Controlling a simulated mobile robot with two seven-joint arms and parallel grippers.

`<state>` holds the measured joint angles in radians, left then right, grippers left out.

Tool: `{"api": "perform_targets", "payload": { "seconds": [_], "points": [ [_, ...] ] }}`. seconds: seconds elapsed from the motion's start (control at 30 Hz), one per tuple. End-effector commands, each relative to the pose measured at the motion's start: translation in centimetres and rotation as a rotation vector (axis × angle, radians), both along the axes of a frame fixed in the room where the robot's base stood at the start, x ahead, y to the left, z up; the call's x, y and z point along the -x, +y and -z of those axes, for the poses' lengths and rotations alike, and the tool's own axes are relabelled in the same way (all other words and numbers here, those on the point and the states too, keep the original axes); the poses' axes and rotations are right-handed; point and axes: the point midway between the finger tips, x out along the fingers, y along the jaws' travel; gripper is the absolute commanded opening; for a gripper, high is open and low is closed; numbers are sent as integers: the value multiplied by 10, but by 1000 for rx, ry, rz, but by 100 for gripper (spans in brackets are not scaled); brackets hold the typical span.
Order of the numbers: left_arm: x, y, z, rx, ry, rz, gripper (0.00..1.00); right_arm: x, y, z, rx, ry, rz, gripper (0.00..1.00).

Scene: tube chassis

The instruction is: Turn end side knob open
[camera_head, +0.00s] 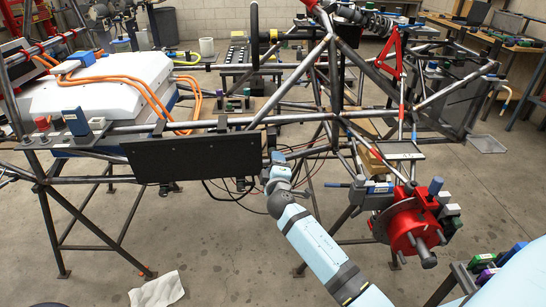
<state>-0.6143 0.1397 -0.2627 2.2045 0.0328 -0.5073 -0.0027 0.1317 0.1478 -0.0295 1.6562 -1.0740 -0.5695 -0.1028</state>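A single light-blue and grey arm of mine rises from the bottom, right of centre, leaning left. I take it as my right arm. Its small gripper (279,164) is by the right end of the black panel (190,158), below the chassis tube. The fingers are too small to tell open from shut. I see no second gripper. I cannot pick out the end side knob for certain. A red round hub (405,226) with dark protruding studs stands at the right end of the chassis, well apart from the gripper.
The tube chassis (110,130) spans the view on stands. A white battery case (120,75) with orange cables (150,92) sits on its left. Small coloured blocks surround the hub.

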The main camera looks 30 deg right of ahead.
Motion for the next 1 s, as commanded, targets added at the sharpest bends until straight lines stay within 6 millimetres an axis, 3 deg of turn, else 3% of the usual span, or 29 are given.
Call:
{"api": "perform_targets", "payload": {
  "seconds": [0.2,0.4,1.0],
  "points": [
    [0,1,0,-5,4,-1,43,46,25,1,-3,2,-1,58],
    [0,2,0,-6,5,-3,43,70,38,0,-1,0,0,58],
    [0,2,0,-6,5,-4,43,78,41,0,0,0,0,58]
  ]
}}
